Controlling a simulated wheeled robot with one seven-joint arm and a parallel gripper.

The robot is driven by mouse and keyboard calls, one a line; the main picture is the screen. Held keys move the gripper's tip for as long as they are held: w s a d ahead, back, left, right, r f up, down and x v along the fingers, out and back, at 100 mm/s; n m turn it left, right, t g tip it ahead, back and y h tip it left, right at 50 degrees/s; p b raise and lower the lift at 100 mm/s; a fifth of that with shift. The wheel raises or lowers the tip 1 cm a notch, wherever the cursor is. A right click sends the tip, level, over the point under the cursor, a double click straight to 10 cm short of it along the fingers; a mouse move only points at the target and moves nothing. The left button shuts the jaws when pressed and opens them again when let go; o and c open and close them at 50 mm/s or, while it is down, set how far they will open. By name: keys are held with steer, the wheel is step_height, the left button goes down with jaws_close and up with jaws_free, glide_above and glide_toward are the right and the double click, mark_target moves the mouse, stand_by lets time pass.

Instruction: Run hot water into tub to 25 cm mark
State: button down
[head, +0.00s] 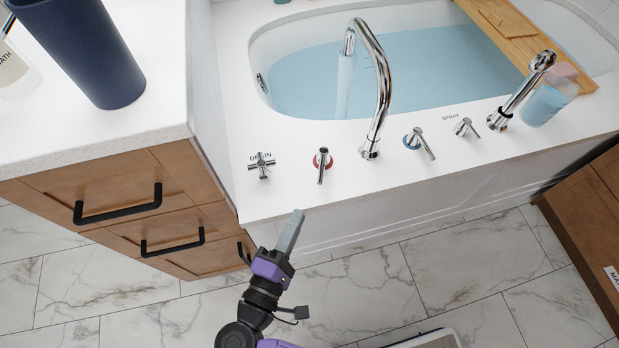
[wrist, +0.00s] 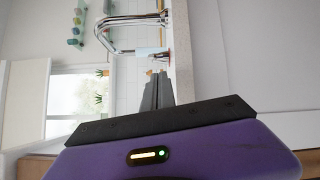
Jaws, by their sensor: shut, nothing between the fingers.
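The white tub (head: 290,47) holds pale blue water (head: 400,75). A chrome spout (head: 381,85) arches over the tub, and a stream (head: 345,82) runs from it into the water. A red-ringed lever (head: 322,163) stands left of the spout. A blue-ringed lever (head: 418,142) stands right of it. A cross handle (head: 261,164) near the lettering "DRAIN" is at the far left. My gripper (head: 296,218) is shut and empty, just in front of the tub's front edge, below the red-ringed lever. In the wrist view its fingers (wrist: 157,92) point toward the spout (wrist: 125,20). No 25 cm mark is readable.
A hand shower (head: 520,92) and a bottle (head: 545,103) stand on the right of the deck. A wooden tray (head: 505,30) spans the tub. A vanity (head: 120,215) with black handles and a dark blue cup (head: 80,50) is at left. A wooden cabinet (head: 580,225) is at right.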

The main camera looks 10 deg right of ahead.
mark_target(323, 193)
steer(key=shift+t, duration=0.4)
steer(key=x, duration=0.3)
steer(key=b+x, duration=0.1)
steer(key=x, duration=0.5)
steer(key=shift+w+a+r, duration=0.15)
steer(key=shift+w+r, duration=0.2)
steer(key=shift+w, duration=0.15)
steer(key=shift+s+d+r+n+t+y+p, duration=0.15)
steer(key=shift+s+d+n+t+y+p, duration=0.3)
steer(key=shift+d+n+t+y+p, duration=0.4)
steer(key=shift+s+d+f+g+y, duration=0.1)
steer(key=shift+s+d+g+y, duration=0.1)
steer(key=shift+d, duration=0.2)
steer(key=shift+s+d+f+g+y, duration=0.1)
steer(key=shift+s+d, duration=0.1)
steer(key=shift+d, duration=0.15)
